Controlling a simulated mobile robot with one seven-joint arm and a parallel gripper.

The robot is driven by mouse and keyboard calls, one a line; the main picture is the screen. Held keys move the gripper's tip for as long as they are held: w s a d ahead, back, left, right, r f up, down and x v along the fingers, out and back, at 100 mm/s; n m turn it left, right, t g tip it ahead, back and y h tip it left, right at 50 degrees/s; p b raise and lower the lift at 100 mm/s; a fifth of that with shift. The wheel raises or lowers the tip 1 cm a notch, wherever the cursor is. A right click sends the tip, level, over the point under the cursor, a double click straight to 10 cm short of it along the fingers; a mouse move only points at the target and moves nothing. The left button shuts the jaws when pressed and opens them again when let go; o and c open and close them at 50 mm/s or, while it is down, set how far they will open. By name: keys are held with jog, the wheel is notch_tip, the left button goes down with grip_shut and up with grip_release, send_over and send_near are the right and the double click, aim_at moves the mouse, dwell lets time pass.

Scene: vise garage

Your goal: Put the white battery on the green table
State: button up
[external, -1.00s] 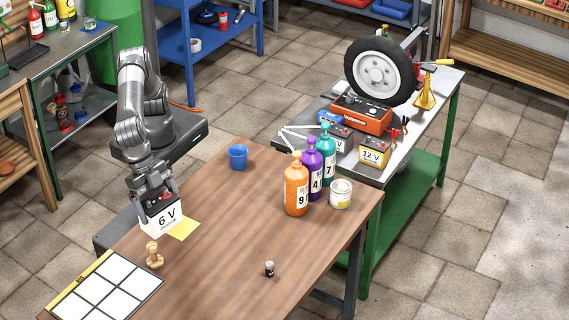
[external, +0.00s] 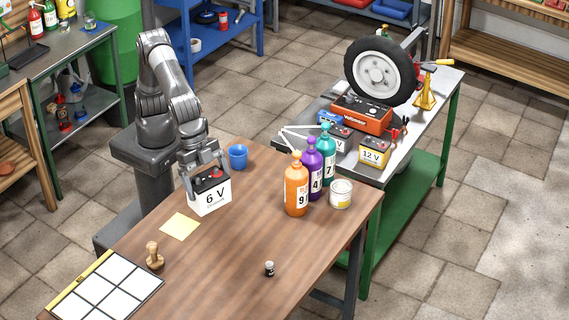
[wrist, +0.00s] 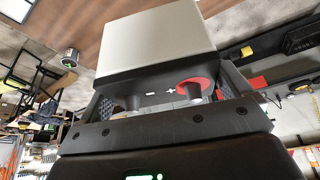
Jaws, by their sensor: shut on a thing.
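The white battery (external: 213,198), marked "6 V" with a dark top, is held in my gripper (external: 207,180) over the left part of the brown wooden table (external: 240,260). In the wrist view the battery (wrist: 155,38) fills the top middle, with its terminals towards my gripper (wrist: 165,95), whose fingers are shut on its sides. I cannot tell its exact height above the wood. The green table (external: 418,190) has green legs and a grey top and stands behind the brown table at the right.
Orange (external: 296,190), purple and teal bottles and a can (external: 341,193) stand at the brown table's far right. A blue cup (external: 238,157) is behind the battery. The green table carries a wheel (external: 378,75), a red charger (external: 362,113) and a 12 V battery (external: 375,150).

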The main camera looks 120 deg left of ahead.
jog(key=w+a+m+g+h, duration=0.1)
jog(key=w+a+m, duration=0.15)
jog(key=a, duration=1.85)
jog(key=w+a+m+g+h, duration=0.1)
jog(key=a+m, duration=0.3)
jog(key=a, duration=1.7)
jog(key=s+a+m+g, duration=0.1)
jog(key=s+a+m, duration=0.2)
jog(key=s+a, duration=0.55)
jog(key=s+a+m+g+h, duration=0.15)
jog(key=s+a, duration=0.35)
jog(key=a, duration=0.6)
jog(key=s+a+m+y, duration=0.1)
jog(key=s+a+m, duration=0.2)
jog(key=s+a, duration=0.55)
notch_tip(320, 180, down, 25)
jog(key=a, duration=0.2)
jog(key=shift+m+h, duration=0.25)
jog(key=shift+m, duration=0.05)
jog(key=shift+s+a+f, duration=0.3)
jog(key=shift+a+f, duration=1.55)
jog(key=shift+a, duration=0.1)
jog(key=shift+s+a+f, duration=0.35)
jog(key=shift+a+f, duration=1.45)
jog(key=shift+a, duration=0.1)
jog(key=shift+s+a+f, duration=0.3)
jog(key=shift+a+f, duration=1.55)
jog(key=shift+a, duration=0.1)
jog(key=shift+f, duration=0.1)
